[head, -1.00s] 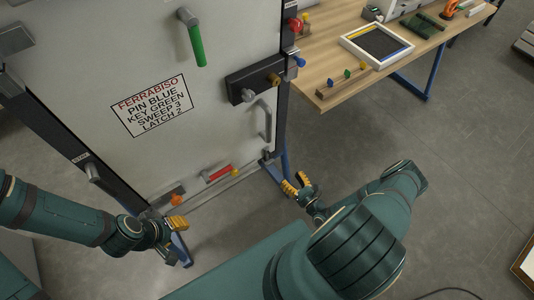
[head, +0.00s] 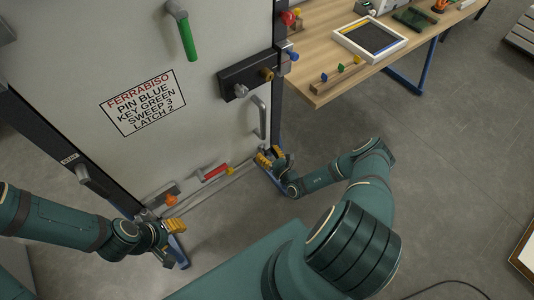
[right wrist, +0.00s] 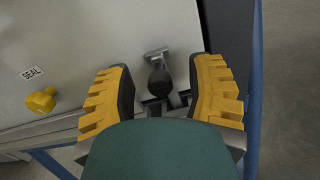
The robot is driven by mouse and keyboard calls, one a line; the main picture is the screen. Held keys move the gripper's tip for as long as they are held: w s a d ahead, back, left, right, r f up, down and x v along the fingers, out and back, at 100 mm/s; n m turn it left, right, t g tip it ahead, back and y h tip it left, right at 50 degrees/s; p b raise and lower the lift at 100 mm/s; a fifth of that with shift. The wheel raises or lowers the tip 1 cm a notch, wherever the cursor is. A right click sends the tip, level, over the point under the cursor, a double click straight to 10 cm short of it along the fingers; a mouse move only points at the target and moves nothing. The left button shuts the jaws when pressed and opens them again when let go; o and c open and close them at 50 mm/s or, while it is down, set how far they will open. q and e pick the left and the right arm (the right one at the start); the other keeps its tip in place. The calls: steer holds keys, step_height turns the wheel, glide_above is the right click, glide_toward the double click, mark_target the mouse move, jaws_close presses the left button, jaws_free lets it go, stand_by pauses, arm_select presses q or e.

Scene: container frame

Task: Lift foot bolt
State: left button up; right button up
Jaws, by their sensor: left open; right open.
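The foot bolt (right wrist: 160,78) shows in the right wrist view as a dark rounded knob with a grey piece above it, low on the pale door near its right edge. My right gripper (right wrist: 164,92) is open, and its two yellow-padded fingers stand on either side of the knob with gaps between. The lower part of the bolt is hidden behind my gripper. In the head view my right gripper (head: 270,158) covers the bolt at the door's lower right corner. My left gripper (head: 174,228) is open and empty near the door's lower left corner.
The door (head: 60,50) carries a green handle (head: 187,38), a grey pull handle (head: 260,117), a red bar (head: 215,172) and an orange knob (head: 170,200). A blue frame leg (right wrist: 254,90) runs close right of my right gripper.

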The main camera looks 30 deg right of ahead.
mark_target(261, 142)
jaws_close()
step_height(261, 142, up, 3)
steer(key=p, duration=0.2)
steer(key=shift+r+p, duration=0.15)
steer(key=shift+p, duration=0.2)
steer(key=shift+w, duration=0.1)
